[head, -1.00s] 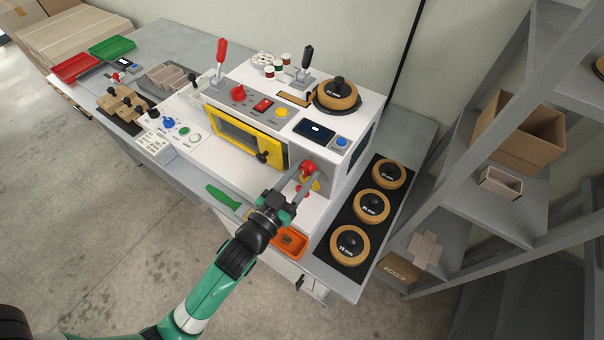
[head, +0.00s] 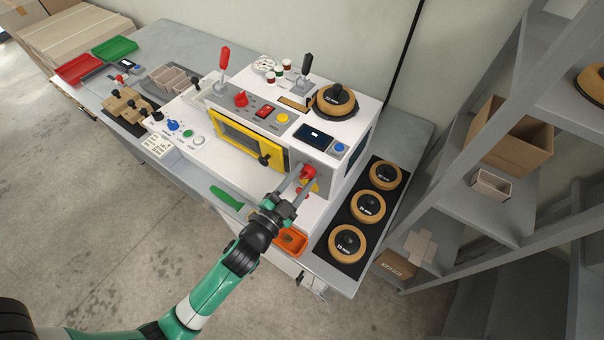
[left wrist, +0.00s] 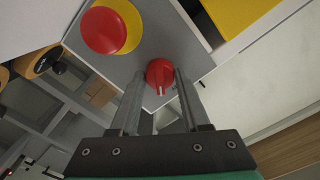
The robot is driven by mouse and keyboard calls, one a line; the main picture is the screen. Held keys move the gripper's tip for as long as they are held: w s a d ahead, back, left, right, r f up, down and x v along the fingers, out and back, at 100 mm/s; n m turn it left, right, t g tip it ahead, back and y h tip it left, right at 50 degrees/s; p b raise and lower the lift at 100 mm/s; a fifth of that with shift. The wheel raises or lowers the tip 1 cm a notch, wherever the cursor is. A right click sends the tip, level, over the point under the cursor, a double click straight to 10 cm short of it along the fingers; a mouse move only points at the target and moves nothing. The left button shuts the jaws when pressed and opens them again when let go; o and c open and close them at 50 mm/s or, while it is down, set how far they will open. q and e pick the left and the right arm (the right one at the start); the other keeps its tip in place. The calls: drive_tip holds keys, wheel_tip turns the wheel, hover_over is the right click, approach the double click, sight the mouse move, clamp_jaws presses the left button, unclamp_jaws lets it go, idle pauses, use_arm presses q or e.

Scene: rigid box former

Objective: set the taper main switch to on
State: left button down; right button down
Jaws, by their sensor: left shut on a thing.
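The taper is the white machine (head: 345,160) on the bench, with a yellow-framed front and a grey control panel at its right end. The main switch, a red rotary knob (left wrist: 160,75) with a white pointer mark, sits on that grey panel (left wrist: 165,38). In the left wrist view it is between the fingertips of my left gripper (left wrist: 158,84), and the mark points toward the gripper's palm. A larger red mushroom button (left wrist: 103,29) on a yellow disc is beside it. In the head view my left gripper (head: 303,177) reaches the panel and partly covers these red parts. My right gripper is not in view.
An orange tray (head: 290,241) and a green-handled tool (head: 226,197) lie near the bench's front edge. A grey shelf rack (head: 500,215) stands farther right.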

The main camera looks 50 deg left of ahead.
use_arm(q)
drive_tip(key=m+p, duration=0.2)
drive_tip(key=m, duration=0.3)
drive_tip(key=shift+r+m, duration=0.1)
drive_tip(key=shift+m, duration=0.2)
drive_tip(key=m+p, duration=0.1)
drive_tip(key=m, duration=0.4)
idle(0.4)
drive_tip(key=shift+c, duration=1.9)
unclamp_jaws()
